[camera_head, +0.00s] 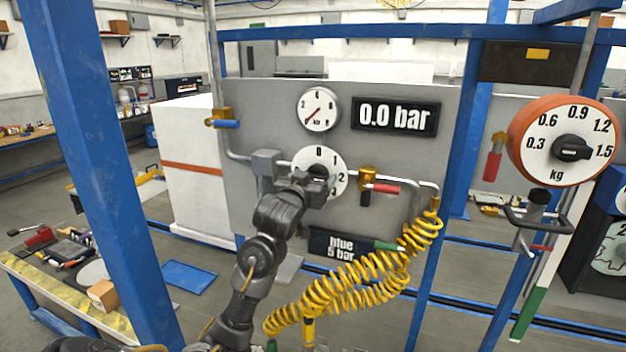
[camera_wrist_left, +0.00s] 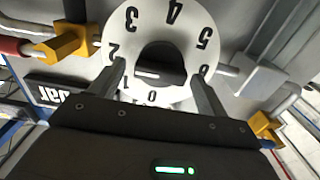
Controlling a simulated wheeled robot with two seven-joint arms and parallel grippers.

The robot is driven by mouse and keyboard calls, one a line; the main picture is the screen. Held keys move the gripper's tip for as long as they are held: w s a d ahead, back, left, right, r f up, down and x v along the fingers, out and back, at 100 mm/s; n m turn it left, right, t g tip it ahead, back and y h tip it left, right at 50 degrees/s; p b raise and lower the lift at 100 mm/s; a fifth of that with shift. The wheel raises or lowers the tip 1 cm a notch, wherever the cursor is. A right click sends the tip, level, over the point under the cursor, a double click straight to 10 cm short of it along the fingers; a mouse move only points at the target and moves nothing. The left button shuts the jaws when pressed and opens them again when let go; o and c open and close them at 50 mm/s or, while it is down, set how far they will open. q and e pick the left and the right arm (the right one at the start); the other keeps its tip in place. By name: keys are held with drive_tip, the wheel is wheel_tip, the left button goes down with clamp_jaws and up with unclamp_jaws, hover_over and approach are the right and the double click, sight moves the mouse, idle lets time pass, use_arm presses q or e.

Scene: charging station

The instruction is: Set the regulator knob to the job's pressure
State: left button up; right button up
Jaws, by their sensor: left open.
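The regulator is a white dial (camera_head: 338,163) with numbers around a dark knob, mounted on the grey panel (camera_head: 270,115). In the left wrist view the dial (camera_wrist_left: 190,22) is numbered from 0 to 6, and the dark knob (camera_wrist_left: 160,60) has a short white mark. My left gripper (camera_head: 318,180) is at the dial; in the wrist view its fingers (camera_wrist_left: 162,88) are open, one on each side of the knob. Contact with the knob cannot be told. A display (camera_head: 396,117) reads 0.0 bar. A job sign (camera_head: 338,246) reads blue 5 bar. My right gripper is not in view.
A round gauge (camera_head: 318,108) is above the dial. A brass valve with a red handle (camera_head: 384,188) is right of it; a coiled yellow hose (camera_head: 345,290) hangs below. A blue post (camera_head: 105,170) stands left, an orange kg dial (camera_head: 564,140) right.

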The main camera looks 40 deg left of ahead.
use_arm(q)
drive_tip(key=c, duration=1)
drive_tip(key=m+b, duration=0.2)
drive_tip(key=m, duration=0.4)
drive_tip(key=shift+d+f, duration=0.1)
drive_tip(key=m+b, duration=0.1)
drive_tip(key=m, duration=0.4)
drive_tip(key=shift+m+b, duration=0.4)
drive_tip(key=shift+f+m+b, duration=0.2)
drive_tip(key=shift+m+b, duration=0.45)
drive_tip(key=shift+m, duration=3.05)
drive_tip(key=shift+f+m+b, duration=0.15)
drive_tip(key=shift+m+b, duration=0.5)
drive_tip(key=shift+m, duration=3.05)
